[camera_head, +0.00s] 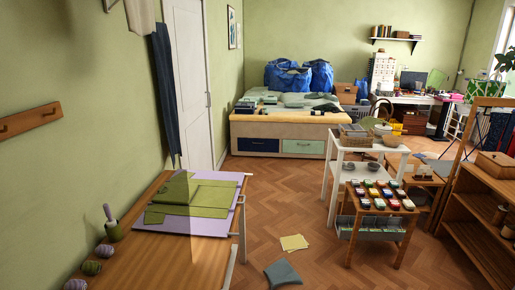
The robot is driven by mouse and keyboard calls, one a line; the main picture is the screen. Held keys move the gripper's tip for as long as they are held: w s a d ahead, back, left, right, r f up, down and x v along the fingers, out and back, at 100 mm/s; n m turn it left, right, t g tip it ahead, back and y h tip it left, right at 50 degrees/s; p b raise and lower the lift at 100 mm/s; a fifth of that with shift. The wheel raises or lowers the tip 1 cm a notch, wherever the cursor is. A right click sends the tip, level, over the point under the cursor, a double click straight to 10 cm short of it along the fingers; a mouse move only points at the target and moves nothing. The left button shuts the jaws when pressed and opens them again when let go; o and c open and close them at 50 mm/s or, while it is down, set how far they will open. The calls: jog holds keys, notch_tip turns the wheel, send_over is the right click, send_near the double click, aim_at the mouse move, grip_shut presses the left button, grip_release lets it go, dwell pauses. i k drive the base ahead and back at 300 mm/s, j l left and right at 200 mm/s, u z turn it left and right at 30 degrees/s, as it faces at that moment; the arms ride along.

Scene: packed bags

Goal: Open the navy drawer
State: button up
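The navy drawer (257,145) is in the base of the bed (287,128) at the far side of the room. It is the left of two drawers in the bed's front and looks shut. A light green drawer (303,147) sits to its right. Any handle on the navy drawer is too small to make out. My gripper is not in view.
A table (152,258) with green fabric on a lilac board stands at the near left. A white shelf (371,143) and a wooden stand with small jars (381,199) stand right of centre. A grey cloth (283,273) and a yellow cloth (294,242) lie on the floor. Open floor (262,195) leads to the bed.

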aim_at(244, 144)
jog(key=i+l+z, duration=0.15)
jog(key=i, duration=0.3)
jog(key=i+l+z, duration=0.1)
jog(key=i, duration=0.3)
jog(key=i+l+z, duration=0.15)
jog(key=i, duration=0.3)
jog(key=i+u, duration=0.15)
jog(key=i, duration=0.55)
jog(key=i+l+u, duration=0.1)
jog(key=i, duration=0.6)
jog(key=i+l+u, duration=0.15)
jog(key=i, duration=0.55)
jog(key=i+u, duration=0.25)
jog(key=i, duration=1.9)
jog(key=i+z, duration=0.25)
jog(key=i, duration=0.8)
jog(key=i+j+z, duration=0.25)
jog(key=i, duration=0.75)
jog(key=i+l+u, duration=0.2)
jog(key=i+l, duration=0.35)
jog(key=i+l+u, duration=0.2)
jog(key=i+l, duration=0.4)
jog(key=i+l+u, duration=0.25)
jog(key=i+l, duration=0.3)
jog(key=l, duration=0.15)
jog(key=i+l, duration=0.1)
jog(key=l, duration=0.3)
